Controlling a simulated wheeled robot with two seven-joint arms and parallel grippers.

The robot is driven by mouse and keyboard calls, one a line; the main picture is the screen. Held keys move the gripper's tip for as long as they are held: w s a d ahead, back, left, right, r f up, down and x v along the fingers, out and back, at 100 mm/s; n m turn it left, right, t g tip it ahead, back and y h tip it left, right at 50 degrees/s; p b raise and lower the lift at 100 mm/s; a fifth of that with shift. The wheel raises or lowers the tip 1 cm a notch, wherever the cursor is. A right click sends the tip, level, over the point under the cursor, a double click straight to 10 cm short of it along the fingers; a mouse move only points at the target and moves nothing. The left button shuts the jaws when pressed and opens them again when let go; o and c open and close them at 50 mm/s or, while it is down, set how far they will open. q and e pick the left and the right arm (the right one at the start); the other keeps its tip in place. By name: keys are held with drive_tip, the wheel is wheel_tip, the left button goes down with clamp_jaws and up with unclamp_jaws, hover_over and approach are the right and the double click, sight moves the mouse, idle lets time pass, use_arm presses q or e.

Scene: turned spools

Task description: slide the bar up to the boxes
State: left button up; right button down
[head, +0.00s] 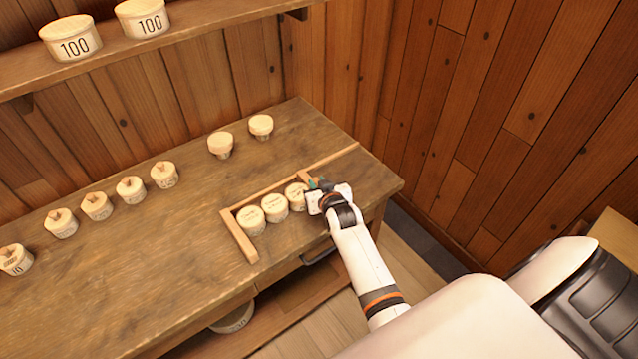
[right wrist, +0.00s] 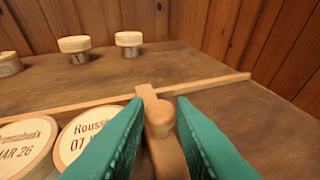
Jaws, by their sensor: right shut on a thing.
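The wooden bar (head: 304,176) lies across the right end of a row of round boxes, against a long back rail (head: 335,160). In the right wrist view the bar (right wrist: 168,155) carries a round knob (right wrist: 161,118). My right gripper (head: 319,188) is shut on the bar, its teal fingers (right wrist: 160,102) on either side of the knob. Three round labelled boxes (head: 252,220), (head: 275,207), (head: 296,195) stand between a fixed left bar (head: 240,238) and the held bar. My finger hides the gap between the nearest box (right wrist: 88,138) and the bar. My left gripper is out of view.
Several small round boxes (head: 130,189) with knobs stand in a line on the table's left. Two plain-topped ones (head: 220,143), (head: 261,126) stand at the back. A shelf above holds tubs marked 100 (head: 71,38). The tabletop (head: 165,265) in front of the line is clear.

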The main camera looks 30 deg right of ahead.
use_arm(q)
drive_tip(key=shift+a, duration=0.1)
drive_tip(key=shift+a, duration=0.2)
use_arm(e)
drive_tip(key=c, duration=1.2)
unclamp_jaws()
drive_tip(key=shift+c, duration=0.2)
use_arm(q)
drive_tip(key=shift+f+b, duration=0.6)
use_arm(e)
drive_tip(key=v, duration=1.2)
drive_tip(key=shift+f, duration=0.1)
